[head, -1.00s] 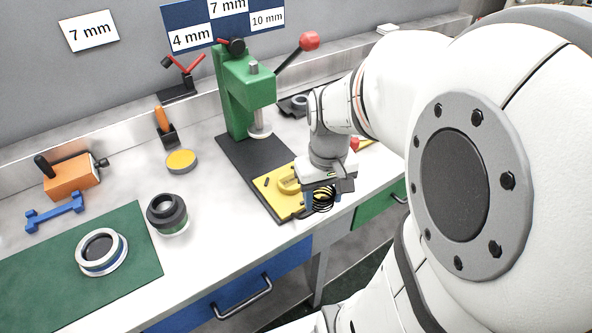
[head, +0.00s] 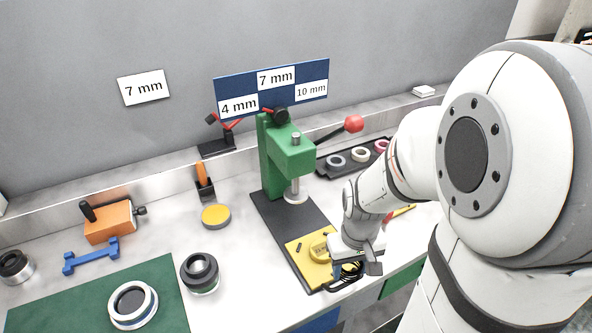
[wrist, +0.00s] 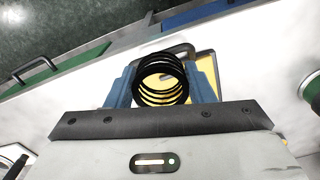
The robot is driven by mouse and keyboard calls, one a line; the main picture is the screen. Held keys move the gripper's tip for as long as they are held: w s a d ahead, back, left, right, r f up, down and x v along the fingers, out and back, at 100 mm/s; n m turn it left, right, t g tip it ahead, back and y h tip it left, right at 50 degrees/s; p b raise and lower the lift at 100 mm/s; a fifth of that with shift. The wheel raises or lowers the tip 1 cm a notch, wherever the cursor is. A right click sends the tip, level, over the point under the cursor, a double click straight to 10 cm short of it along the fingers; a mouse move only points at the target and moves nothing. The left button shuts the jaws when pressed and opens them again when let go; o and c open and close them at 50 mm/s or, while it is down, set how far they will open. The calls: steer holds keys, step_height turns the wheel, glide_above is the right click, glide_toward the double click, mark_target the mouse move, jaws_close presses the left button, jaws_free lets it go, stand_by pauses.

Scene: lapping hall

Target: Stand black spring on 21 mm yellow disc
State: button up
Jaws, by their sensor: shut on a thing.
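The black spring (wrist: 161,59) is held between the two blue fingers of my gripper (wrist: 162,84) in the wrist view, and yellow shows through its coils. In the head view my gripper (head: 346,272) is low over the front right edge of a yellow plate (head: 305,270), with the spring's dark coils (head: 352,269) partly hidden under it. A round yellow piece (head: 319,248) lies on that plate, just left of my gripper. Another yellow-topped disc (head: 216,215) lies on the bench farther left. No size marking is readable on either. Whether the spring touches the plate is unclear.
A green press (head: 275,170) with a red-knobbed lever stands behind the plate. A black tray (head: 341,172) with several rings is at the back right. A dark round part (head: 200,270) and a green mat (head: 75,305) are on the left. The bench's front edge is close to my gripper.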

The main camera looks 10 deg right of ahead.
glide_above(324, 251)
steer(key=shift+s+a+p, duration=0.1)
steer(key=shift+p, duration=0.25)
steer(key=shift+f, duration=1.75)
steer(key=shift+f, duration=0.15)
steer(key=o, duration=0.9)
steer(key=shift+o, duration=0.2)
